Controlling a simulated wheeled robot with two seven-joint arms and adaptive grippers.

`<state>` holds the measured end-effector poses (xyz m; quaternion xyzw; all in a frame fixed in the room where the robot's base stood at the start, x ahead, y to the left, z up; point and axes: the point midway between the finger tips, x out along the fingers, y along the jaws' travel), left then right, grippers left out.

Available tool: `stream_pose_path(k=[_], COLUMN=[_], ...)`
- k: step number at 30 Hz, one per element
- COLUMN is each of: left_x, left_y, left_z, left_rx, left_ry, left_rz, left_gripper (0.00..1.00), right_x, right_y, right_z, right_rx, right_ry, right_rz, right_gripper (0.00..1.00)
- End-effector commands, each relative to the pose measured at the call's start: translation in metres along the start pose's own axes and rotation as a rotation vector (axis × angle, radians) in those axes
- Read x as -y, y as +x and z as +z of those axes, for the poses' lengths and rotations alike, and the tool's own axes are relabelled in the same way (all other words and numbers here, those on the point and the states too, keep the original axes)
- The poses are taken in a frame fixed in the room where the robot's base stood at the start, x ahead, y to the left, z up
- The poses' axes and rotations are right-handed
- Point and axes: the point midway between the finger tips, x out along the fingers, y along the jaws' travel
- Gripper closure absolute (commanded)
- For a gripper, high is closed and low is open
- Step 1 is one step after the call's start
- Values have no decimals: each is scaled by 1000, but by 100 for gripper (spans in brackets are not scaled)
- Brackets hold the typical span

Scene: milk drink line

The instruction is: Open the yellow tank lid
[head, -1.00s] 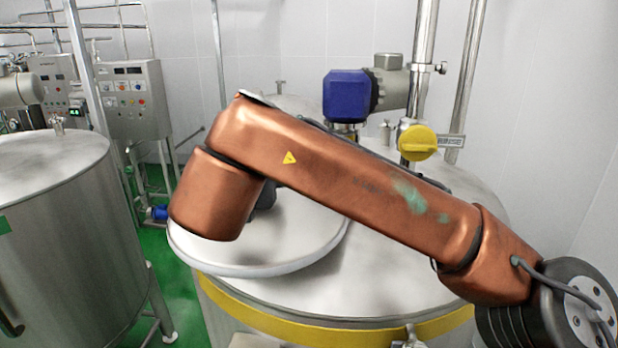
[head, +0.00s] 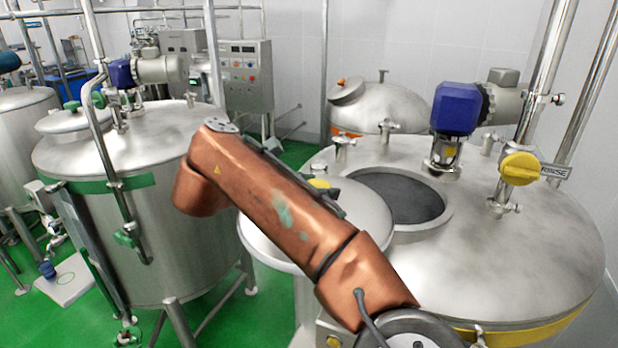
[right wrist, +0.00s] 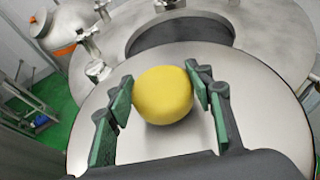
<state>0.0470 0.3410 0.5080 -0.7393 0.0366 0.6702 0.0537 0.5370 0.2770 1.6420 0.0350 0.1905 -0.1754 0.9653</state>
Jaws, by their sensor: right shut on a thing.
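The yellow-banded tank (head: 540,240) stands at the right in the head view. Its round steel lid (head: 362,215) is off to the left of the dark round opening (head: 408,197), which is largely uncovered. The lid's yellow knob (head: 319,184) just shows behind my right arm. In the right wrist view, my right gripper (right wrist: 159,82) has its green-padded fingers on both sides of the yellow knob (right wrist: 165,98), shut on it. The lid (right wrist: 258,112) lies under the fingers, with the opening (right wrist: 180,30) beyond it. My left gripper is not in view.
A blue motor unit (head: 456,108) and a yellow valve handle (head: 520,168) stand on the tank top behind and right of the opening. A green-banded tank (head: 140,240) is at the left. An orange-banded tank (head: 385,103) stands behind. Green floor (head: 225,325) shows between tanks.

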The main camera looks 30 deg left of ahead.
Motion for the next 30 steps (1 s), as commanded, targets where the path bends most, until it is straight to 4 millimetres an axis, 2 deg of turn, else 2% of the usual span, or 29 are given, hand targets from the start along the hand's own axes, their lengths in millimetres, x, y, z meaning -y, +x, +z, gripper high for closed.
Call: stream_pose_path(k=[6, 20, 21, 27, 30], left_x=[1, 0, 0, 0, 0], left_y=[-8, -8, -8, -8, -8], left_z=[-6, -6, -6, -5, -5], left_rx=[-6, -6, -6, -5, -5], left_ry=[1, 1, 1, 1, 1], left_rz=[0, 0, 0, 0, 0], left_gripper=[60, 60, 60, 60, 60], right_x=[2, 2, 2, 2, 2], right_y=[4, 5, 5, 5, 4], right_z=[-4, -5, -5, -3, -2], right_rx=[-10, -12, -12, -7, -6], right_ry=[9, 12, 12, 15, 16], right_rz=[-42, -51, -51, -48, -47], right_gripper=[96, 96, 49, 36, 34])
